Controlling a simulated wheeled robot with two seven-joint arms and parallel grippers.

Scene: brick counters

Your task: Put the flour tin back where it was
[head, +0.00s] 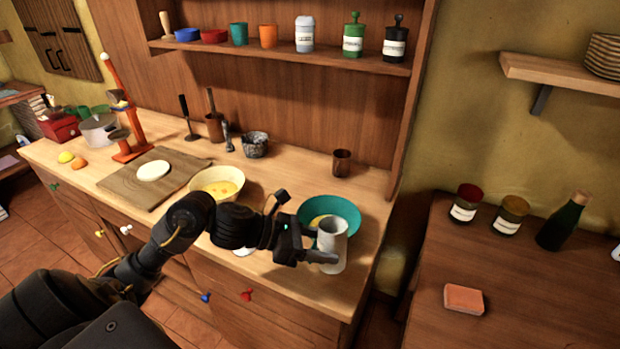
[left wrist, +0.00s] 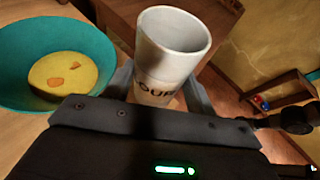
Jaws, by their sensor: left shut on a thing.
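The flour tin (head: 333,250) is a white, lidless cylinder with dark lettering, partly covered, that reads "OUR" in the left wrist view (left wrist: 172,50). My left gripper (head: 322,246) is shut on it, with a finger on each side. The tin is about upright at the right front end of the wooden counter (head: 300,195), just in front of a teal bowl (head: 345,208). I cannot tell whether its base touches the counter. On the wall shelf (head: 280,54) stand a pale labelled tin (head: 305,38), a green one (head: 353,40) and a black one (head: 395,45). My right gripper is not in view.
A cream bowl (head: 200,180) with yellow contents, a cutting board (head: 125,185), a brown cup (head: 341,162) and a dark pot (head: 255,145) stand on the counter. The upright cabinet side bounds the shelf on the right. A lower table (head: 540,300) holds jars, a bottle and a sponge.

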